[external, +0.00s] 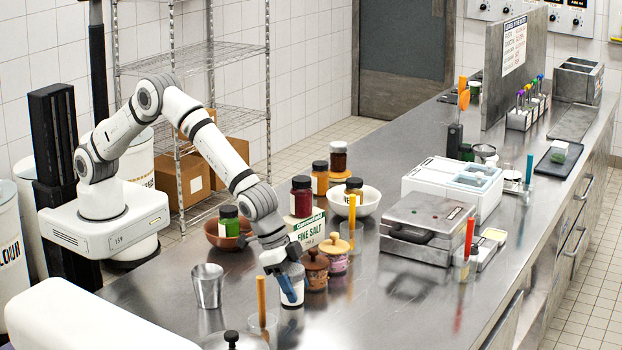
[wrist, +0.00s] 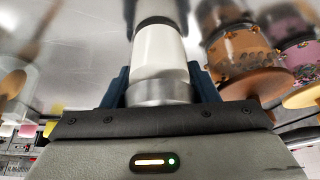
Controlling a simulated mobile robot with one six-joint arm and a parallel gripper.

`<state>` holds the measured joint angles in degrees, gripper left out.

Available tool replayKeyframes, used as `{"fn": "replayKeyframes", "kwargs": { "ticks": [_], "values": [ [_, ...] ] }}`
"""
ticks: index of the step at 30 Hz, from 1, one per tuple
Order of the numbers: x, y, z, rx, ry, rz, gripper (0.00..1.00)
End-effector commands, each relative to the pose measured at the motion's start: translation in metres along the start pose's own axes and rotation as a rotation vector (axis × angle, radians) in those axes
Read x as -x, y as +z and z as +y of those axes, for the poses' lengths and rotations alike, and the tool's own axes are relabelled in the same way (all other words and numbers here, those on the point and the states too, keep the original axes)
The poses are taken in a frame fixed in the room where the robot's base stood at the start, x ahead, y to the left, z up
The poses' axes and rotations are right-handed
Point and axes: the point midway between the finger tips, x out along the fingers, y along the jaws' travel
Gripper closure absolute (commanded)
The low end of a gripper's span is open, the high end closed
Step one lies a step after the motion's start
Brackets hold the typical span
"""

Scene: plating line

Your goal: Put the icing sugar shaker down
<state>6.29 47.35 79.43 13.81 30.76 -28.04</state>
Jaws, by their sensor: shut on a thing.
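The icing sugar shaker (external: 293,297) is a small white container at the near part of the steel counter, under my wrist. In the wrist view the shaker (wrist: 159,55) shows a white body and a metal band, between two dark blue fingers. My gripper (external: 288,286) is shut on it; the gripper also fills the lower wrist view (wrist: 162,84). The shaker looks upright, with its base at or very close to the counter top; I cannot tell whether it touches. Part of it is hidden by the fingers in the external view.
Two lidded jars, one brown (external: 315,272) and one pink (external: 335,256), stand close to the shaker's right. A metal cup (external: 208,287) stands to its left. An orange-handled tool in a glass (external: 262,318) is in front. A green-white salt box (external: 308,230) stands behind. Bare counter (external: 375,315) lies right.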

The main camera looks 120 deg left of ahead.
Motion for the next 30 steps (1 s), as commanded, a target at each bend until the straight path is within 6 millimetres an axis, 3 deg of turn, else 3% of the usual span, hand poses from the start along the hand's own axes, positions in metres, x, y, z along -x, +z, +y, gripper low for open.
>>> {"fn": "replayKeyframes", "kwargs": {
  "ticks": [5, 6, 9, 20, 30],
  "values": [
    [-0.004, 0.002, 0.0, 0.0, 0.0, 0.0, 0.73],
    [-0.003, 0.001, 0.0, 0.0, 0.0, -0.001, 0.44],
    [-0.003, 0.001, 0.0, 0.0, 0.0, -0.001, 0.37],
    [0.005, 0.0, 0.0, 0.0, 0.0, 0.001, 0.37],
    [0.072, 0.0, 0.001, 0.0, 0.002, 0.004, 0.37]
  ]
}}
